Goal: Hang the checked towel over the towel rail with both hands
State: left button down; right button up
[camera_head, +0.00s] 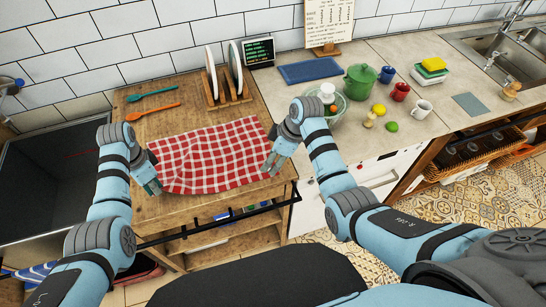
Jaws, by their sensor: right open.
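The red-and-white checked towel (210,155) lies spread out on the wooden top of the cabinet, with some wrinkles. The dark towel rail (222,222) runs along the cabinet's front, below the top's edge; nothing hangs over it near the towel. My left gripper (152,187) is at the towel's left edge, pointing down; its jaw gap is too small to make out. My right gripper (271,170) is open at the towel's right edge, its fingers over or beside the cloth. I cannot tell whether either touches the towel.
Behind the towel lie a teal spoon (152,94), an orange spoon (153,111) and a plate rack (228,97) with plates. To the right are a bowl (339,106), a green pot (360,81) and mugs. A dark recess (50,180) is at left.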

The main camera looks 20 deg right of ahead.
notch_tip(320, 180, up, 4)
jog(key=s+d, duration=0.2)
jog(key=d, duration=0.1)
jog(key=x, duration=0.9)
jog(key=shift+w+a+f, duration=0.2)
jog(key=shift+f, duration=0.05)
jog(key=shift+f, duration=0.1)
pick_arm(q)
jog(key=shift+s, duration=0.15)
pick_arm(e)
jog(key=shift+s, duration=0.1)
jog(key=c, duration=0.8)
jog(key=shift+c, duration=1.4)
grip_shut()
